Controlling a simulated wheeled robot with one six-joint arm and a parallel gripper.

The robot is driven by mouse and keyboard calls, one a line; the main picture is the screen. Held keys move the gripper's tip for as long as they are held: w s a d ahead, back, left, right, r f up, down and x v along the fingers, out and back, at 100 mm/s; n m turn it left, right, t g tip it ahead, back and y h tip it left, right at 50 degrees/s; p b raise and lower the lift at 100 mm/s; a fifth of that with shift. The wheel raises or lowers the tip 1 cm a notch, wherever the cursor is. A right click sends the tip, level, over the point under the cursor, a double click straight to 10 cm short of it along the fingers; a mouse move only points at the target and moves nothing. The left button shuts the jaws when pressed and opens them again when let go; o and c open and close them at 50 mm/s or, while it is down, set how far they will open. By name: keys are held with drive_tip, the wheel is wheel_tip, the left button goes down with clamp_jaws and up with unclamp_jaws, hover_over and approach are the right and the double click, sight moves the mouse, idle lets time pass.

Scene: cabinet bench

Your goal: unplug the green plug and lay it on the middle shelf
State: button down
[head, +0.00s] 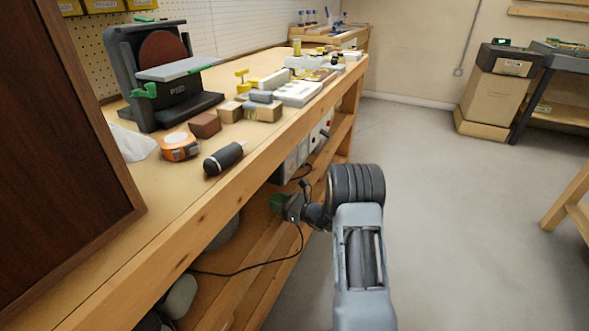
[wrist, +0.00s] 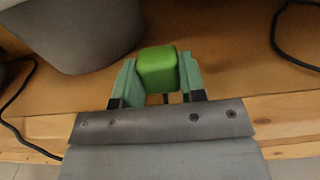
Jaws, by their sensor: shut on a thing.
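The green plug (wrist: 157,68) is between the two fingers of my gripper (wrist: 158,82) in the wrist view, and the gripper is shut on it. In the head view my gripper (head: 281,203) is under the front edge of the workbench, in front of the open shelving. A black cable hangs near it and runs left along a wooden shelf (head: 262,250). The wrist view shows a wooden shelf board (wrist: 230,85) behind the plug. I cannot tell whether the plug touches that board, or which shelf level it is.
A grey rounded object (wrist: 80,35) stands left of the plug in the wrist view, and dark cable lies at both sides. Another grey object (head: 181,296) is low in the shelving.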

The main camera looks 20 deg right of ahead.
drive_tip(key=shift+x, duration=1.15)
